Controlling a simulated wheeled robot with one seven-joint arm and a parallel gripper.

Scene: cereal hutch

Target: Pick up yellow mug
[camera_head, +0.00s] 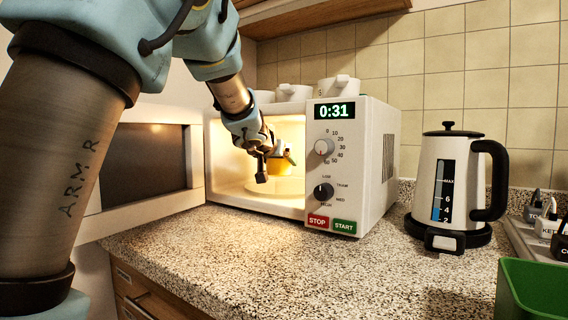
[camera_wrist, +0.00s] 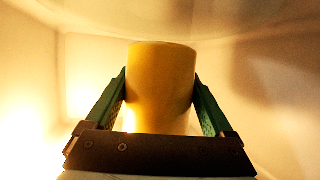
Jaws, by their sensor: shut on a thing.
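The yellow mug (camera_head: 285,164) is inside the lit microwave, at the turntable, partly hidden behind my gripper in the head view. In the wrist view the yellow mug (camera_wrist: 160,85) stands between the two green fingers. My gripper (camera_wrist: 160,105) is shut on the mug, with one finger against each side. In the head view my gripper (camera_head: 270,165) reaches into the microwave opening. The mug's handle is not clear in either view. I cannot tell whether the mug's base touches the turntable.
The microwave (camera_head: 352,165) has its door (camera_head: 150,170) swung open at the left. White mugs (camera_head: 293,93) stand on top of it. A kettle (camera_head: 450,185) stands to the right on the speckled counter (camera_head: 330,270). A green bin (camera_head: 530,290) is at the lower right.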

